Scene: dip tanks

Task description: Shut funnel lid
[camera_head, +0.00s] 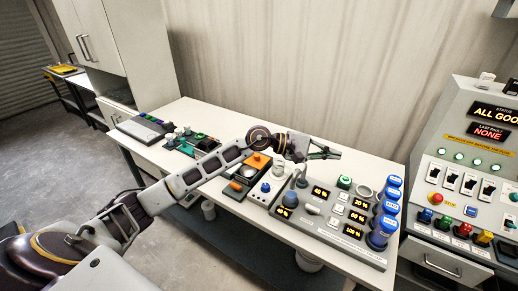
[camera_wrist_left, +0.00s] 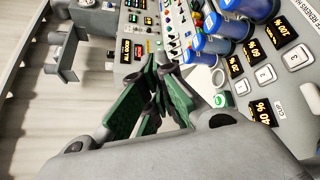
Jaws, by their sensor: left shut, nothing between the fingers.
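In the left wrist view a pale rounded rim (camera_wrist_left: 206,88) shows just beyond the fingers, partly hidden. My right gripper is not in view.
Several blue-capped cylinders (camera_head: 384,232) line the panel's right side. A green button (camera_head: 344,182) is near the ring. An orange-topped box (camera_head: 256,161) and a keyboard-like device (camera_head: 143,129) stand further left on the white table (camera_head: 200,106). A control console (camera_head: 455,168) stands at the right.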

